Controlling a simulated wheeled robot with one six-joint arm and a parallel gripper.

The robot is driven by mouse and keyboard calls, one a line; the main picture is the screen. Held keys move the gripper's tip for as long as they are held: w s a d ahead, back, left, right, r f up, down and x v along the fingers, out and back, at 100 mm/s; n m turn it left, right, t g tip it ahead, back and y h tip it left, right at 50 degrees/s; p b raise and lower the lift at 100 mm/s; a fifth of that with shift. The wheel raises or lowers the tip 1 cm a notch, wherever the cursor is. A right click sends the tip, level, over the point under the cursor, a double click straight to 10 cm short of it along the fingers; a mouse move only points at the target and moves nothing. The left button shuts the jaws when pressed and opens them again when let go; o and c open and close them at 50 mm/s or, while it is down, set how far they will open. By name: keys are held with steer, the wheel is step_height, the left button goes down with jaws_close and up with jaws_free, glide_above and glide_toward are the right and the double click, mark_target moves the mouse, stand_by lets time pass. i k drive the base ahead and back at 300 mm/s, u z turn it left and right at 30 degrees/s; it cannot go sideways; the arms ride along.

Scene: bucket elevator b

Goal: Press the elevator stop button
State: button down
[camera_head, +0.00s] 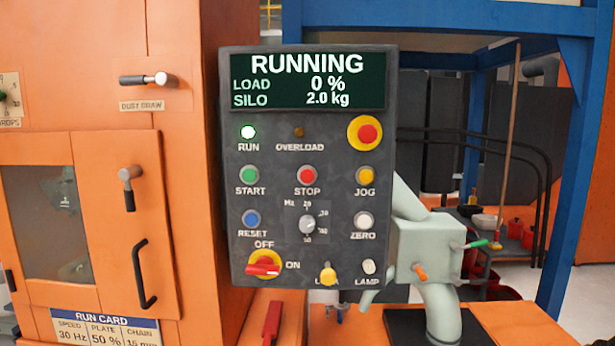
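The stop button (307,175) is a small round red button in the middle of the dark grey control panel (285,265), above the label STOP. It sits between the green START button (249,175) and the yellow JOG button (365,175). The panel's display (307,82) reads RUNNING, LOAD 0 %, SILO 2.0 kg. The RUN lamp (248,132) is lit white, and the OVERLOAD lamp (299,132) is dull brown. My gripper is not in view, and nothing covers the stop button.
A larger red mushroom button on a yellow ring (367,133) is at upper right. A dial (307,224) lies below STOP, and a red rotary switch (264,264) at lower left. An orange cabinet (100,110) stands left; a pale pipe fitting (425,250) stands right.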

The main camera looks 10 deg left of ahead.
mark_target(306, 176)
steer(key=u, duration=0.3)
steer(key=k, duration=0.45)
steer(key=u, duration=1.1)
steer(key=k, duration=0.95)
steer(key=u, duration=0.6)
steer(key=i, duration=1.35)
steer(key=z, duration=1.35)
steer(key=i, duration=0.8)
steer(key=z, duration=0.95)
